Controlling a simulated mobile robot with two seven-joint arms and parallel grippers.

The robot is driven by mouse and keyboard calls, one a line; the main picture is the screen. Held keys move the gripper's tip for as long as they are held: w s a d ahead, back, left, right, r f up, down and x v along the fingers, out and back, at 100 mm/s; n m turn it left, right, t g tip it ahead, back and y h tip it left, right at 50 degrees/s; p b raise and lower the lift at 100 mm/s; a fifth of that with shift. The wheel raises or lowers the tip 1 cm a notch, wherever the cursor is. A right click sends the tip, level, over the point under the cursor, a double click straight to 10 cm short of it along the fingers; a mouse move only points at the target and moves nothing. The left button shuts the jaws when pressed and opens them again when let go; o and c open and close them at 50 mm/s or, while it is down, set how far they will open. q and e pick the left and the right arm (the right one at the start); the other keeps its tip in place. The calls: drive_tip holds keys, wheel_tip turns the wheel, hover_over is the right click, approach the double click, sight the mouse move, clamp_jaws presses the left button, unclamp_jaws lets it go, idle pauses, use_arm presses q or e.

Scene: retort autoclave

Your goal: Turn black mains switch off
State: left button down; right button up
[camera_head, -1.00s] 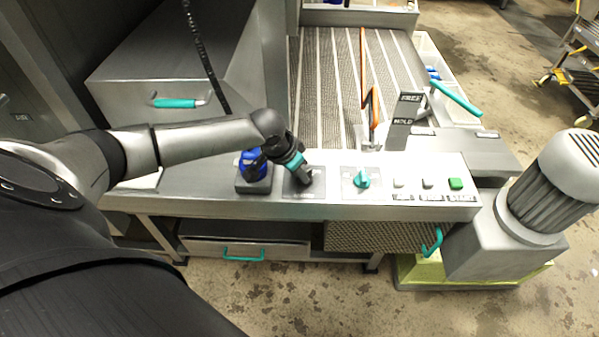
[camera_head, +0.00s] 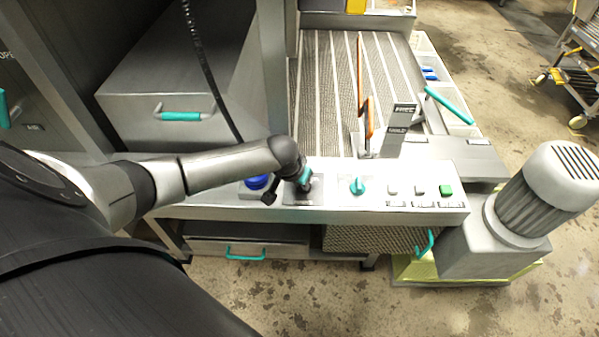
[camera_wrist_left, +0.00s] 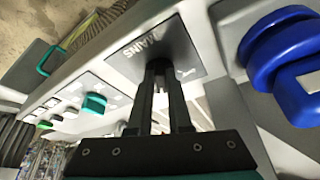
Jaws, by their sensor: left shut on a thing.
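The mains switch's grey plate, marked MAINS (camera_wrist_left: 185,42), fills the upper middle of the left wrist view. In the head view the plate (camera_head: 316,194) lies on the panel between the blue knob and the teal knob. My left gripper (camera_head: 303,187) comes down onto this plate. In the left wrist view its two dark fingers (camera_wrist_left: 160,66) are close together, shut on the black mains switch at the plate. The fingers hide most of the switch, so its exact angle cannot be read. My right gripper is in neither view.
A blue knob (camera_wrist_left: 290,55) stands close beside the mains plate. On its other side are a teal knob (camera_head: 357,185) and several push buttons, including a green one (camera_head: 446,190). A grey motor (camera_head: 545,195) stands right of the panel.

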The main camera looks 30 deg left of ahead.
use_arm(q)
drive_tip(key=n+p, duration=0.2)
drive_tip(key=d+n+y+p, duration=0.1)
drive_tip(key=p, duration=0.1)
drive_tip(key=shift+r+n+g, duration=0.15)
drive_tip(key=shift+n+g, duration=0.15)
drive_tip(key=shift+n, duration=0.1)
drive_tip(key=shift+w+n+y+p, duration=0.1)
drive_tip(key=shift+n+y+p, duration=0.4)
drive_tip(key=shift+n, duration=0.4)
drive_tip(key=shift+w+d+n+g+p, duration=0.1)
drive_tip(key=shift+d+n+g+p, duration=0.15)
drive_tip(key=shift+n, duration=0.55)
drive_tip(key=shift+w+f+n+g+y, duration=0.15)
drive_tip(key=shift+n+g+y, duration=0.3)
drive_tip(key=shift+n, duration=0.55)
drive_tip(key=shift+w+d+f+n+y, duration=0.1)
drive_tip(key=shift+n+y, duration=0.15)
drive_tip(key=shift+n, duration=0.55)
drive_tip(key=shift+w+n+g+y+b, duration=0.15)
drive_tip(key=shift+n+g+b, duration=0.25)
drive_tip(key=shift+n, duration=0.45)
drive_tip(key=shift+w+n+g+y+b, duration=0.15)
drive_tip(key=shift+n+g+b, duration=0.25)
drive_tip(key=shift+n, duration=0.45)
